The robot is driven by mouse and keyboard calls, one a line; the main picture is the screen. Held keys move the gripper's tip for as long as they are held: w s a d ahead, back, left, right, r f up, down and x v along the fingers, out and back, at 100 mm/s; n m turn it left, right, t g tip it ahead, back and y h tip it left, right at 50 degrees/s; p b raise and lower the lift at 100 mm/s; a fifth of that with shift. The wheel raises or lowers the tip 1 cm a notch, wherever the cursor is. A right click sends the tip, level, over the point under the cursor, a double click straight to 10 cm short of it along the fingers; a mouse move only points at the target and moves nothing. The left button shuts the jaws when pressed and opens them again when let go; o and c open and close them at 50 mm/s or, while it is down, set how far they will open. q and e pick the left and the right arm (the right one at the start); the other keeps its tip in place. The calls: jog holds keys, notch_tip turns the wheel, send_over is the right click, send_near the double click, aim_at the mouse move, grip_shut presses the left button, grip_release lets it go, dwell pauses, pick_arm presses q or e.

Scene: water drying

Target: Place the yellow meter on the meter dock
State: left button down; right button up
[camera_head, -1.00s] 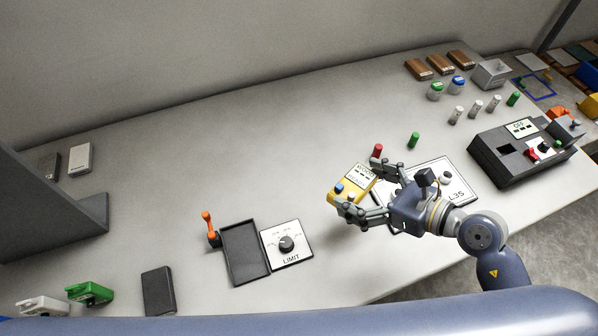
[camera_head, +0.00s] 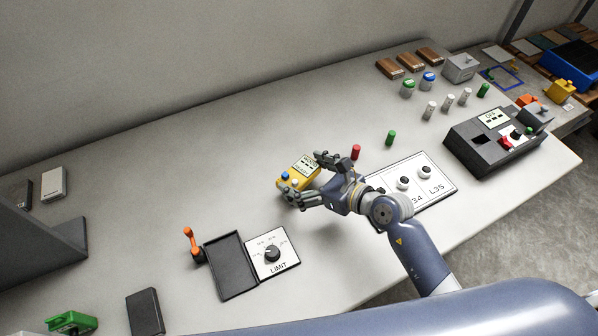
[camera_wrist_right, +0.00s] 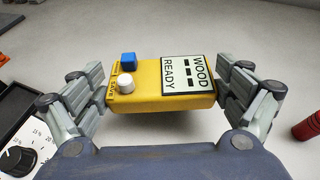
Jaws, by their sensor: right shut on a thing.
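The yellow meter (camera_head: 301,175) has a blue and a white button and a screen reading WOOD READY. My right gripper (camera_head: 303,176) is shut on it and holds it over the middle of the table. In the right wrist view the meter (camera_wrist_right: 150,98) sits between both fingers, its screen facing up. A shallow black tray (camera_head: 231,265), seemingly the meter dock, lies empty, left of and nearer than the meter, beside the white LIMIT dial panel (camera_head: 285,246). My left gripper is not in view.
An orange lever (camera_head: 191,243) stands at the tray's left edge. A red cylinder (camera_head: 356,152) and the L34/L35 panel (camera_head: 437,185) are right of the gripper. A dark box device (camera_head: 480,150) stands further right. The table's middle left is clear.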

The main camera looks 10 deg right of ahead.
aim_at(298, 166)
jog(key=w, duration=0.3)
jog(key=shift+a+f, duration=0.15)
jog(key=shift+a, duration=0.25)
jog(key=shift+f, duration=1.75)
jog(key=shift+f+b, duration=0.15)
jog(key=shift+b, duration=0.15)
jog(key=o, duration=0.9)
jog(key=shift+o, duration=0.2)
